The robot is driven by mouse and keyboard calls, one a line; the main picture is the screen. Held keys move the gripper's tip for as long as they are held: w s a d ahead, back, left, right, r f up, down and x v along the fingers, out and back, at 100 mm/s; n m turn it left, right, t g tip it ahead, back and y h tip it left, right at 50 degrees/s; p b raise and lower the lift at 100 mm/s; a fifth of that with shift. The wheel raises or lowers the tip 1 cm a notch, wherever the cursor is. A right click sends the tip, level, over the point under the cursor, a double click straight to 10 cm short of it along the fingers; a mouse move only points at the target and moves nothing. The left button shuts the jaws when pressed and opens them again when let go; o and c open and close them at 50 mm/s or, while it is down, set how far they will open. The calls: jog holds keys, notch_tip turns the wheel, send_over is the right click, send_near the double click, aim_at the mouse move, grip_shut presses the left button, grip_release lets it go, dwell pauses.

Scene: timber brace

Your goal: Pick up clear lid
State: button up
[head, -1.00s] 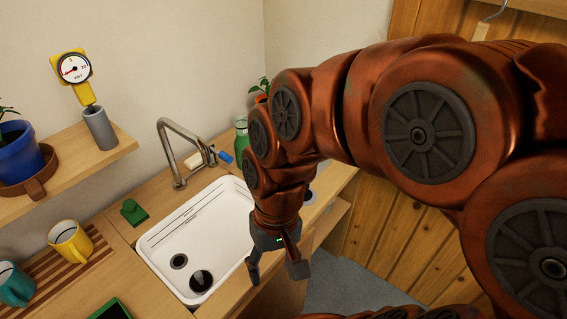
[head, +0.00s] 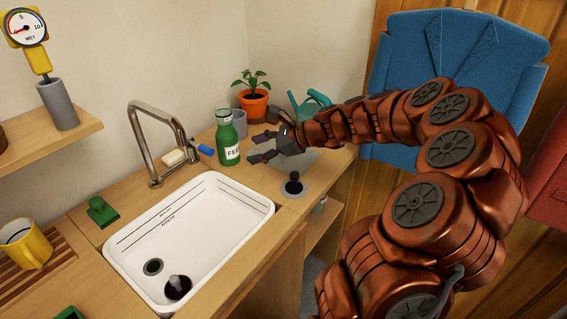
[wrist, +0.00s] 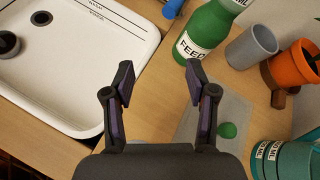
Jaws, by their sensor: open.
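The clear lid (wrist: 238,108) shows in the wrist view as a see-through greyish sheet with a round green knob (wrist: 227,130), flat on the wooden counter. It lies to the right of my gripper's right finger, partly behind that finger. My gripper (head: 257,148) is open and empty above the counter, right of the green bottle. In the wrist view its fingers (wrist: 159,75) are spread wide over bare wood between sink and lid.
A green FEED bottle (head: 227,142), a grey cup (head: 240,122) and a potted plant (head: 253,106) stand close by. A teal watering can (head: 308,106) is behind. The white sink (head: 215,195) lies left.

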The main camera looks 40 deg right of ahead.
aim_at(295, 159)
jog(key=d+f+m+t+h, duration=0.1)
jog(key=d+f+m, duration=0.1)
jog(key=d, duration=0.3)
jog(key=d+f+m+t+h+b, duration=0.1)
jog(key=d+f+m, duration=0.1)
jog(key=d, duration=0.3)
jog(key=d+f+m+h+b, duration=0.1)
jog(key=d+f+m, duration=0.1)
jog(key=d+m, duration=0.1)
jog(key=shift+w+d+f+t, duration=0.15)
jog(key=shift+d+t, duration=0.25)
jog(key=shift+d, duration=0.5)
jog(key=shift+w+f+m, duration=0.1)
jog(key=shift+w+m, duration=0.1)
jog(key=shift+m, duration=0.1)
jog(key=shift+x, duration=1)
jog(key=shift+w+d+r+b+x, duration=0.1)
jog(key=shift+x, duration=0.8)
jog(key=shift+w+d+r+b+x, duration=0.1)
jog(key=shift+r+x, duration=0.05)
jog(key=shift+x, duration=0.75)
jog(key=shift+w+d+r+b+x, duration=0.1)
jog(key=shift+x, duration=0.8)
jog(key=shift+s, duration=0.1)
grip_shut()
